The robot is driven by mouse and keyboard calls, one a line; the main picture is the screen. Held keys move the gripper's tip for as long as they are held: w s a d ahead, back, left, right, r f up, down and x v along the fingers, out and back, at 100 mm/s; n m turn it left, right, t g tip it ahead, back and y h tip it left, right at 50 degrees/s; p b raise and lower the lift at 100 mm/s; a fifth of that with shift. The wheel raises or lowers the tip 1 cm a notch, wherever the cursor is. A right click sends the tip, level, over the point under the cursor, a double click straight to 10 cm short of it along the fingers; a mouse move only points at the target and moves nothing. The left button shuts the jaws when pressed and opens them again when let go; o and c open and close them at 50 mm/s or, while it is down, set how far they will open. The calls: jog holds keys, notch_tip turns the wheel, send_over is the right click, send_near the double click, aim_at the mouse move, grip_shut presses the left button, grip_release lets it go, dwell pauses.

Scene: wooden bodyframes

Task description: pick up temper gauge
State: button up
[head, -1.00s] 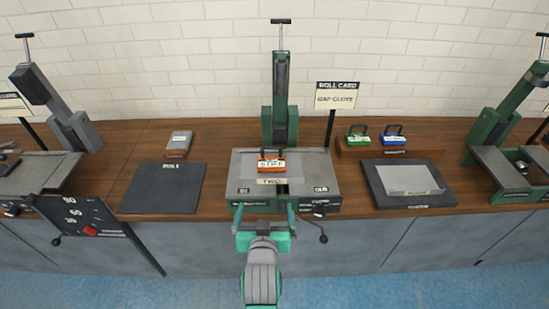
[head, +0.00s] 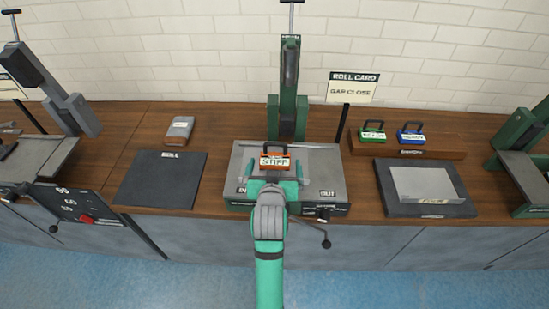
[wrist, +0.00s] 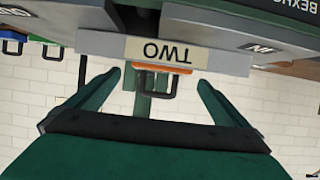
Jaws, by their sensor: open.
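An orange block labelled STIFF (head: 275,161), with a dark loop handle, sits on the middle of the grey and green roller machine (head: 324,171). It looks like the temper gauge, though no label says so. In the wrist view, which is upside down, only its orange edge (wrist: 162,68) and handle show behind a plate marked TWO (wrist: 160,51). My gripper (wrist: 159,88) is open and empty, its two fingers spread to either side of the handle. In the head view my gripper (head: 274,182) is in front of the block and hides the TWO plate; contact cannot be told.
Green (head: 372,134) and blue (head: 411,135) handled blocks stand on a wooden rack to the right. A roll card sign (head: 353,89) and the machine's green upright (head: 288,105) rise behind. A crank projects at front right.

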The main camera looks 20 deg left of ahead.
aim_at(275, 159)
jog(key=shift+f+x, duration=0.2)
jog(key=shift+x, duration=2.85)
jog(key=shift+s, duration=0.1)
jog(key=c, duration=1.3)
jog(key=shift+c, duration=0.5)
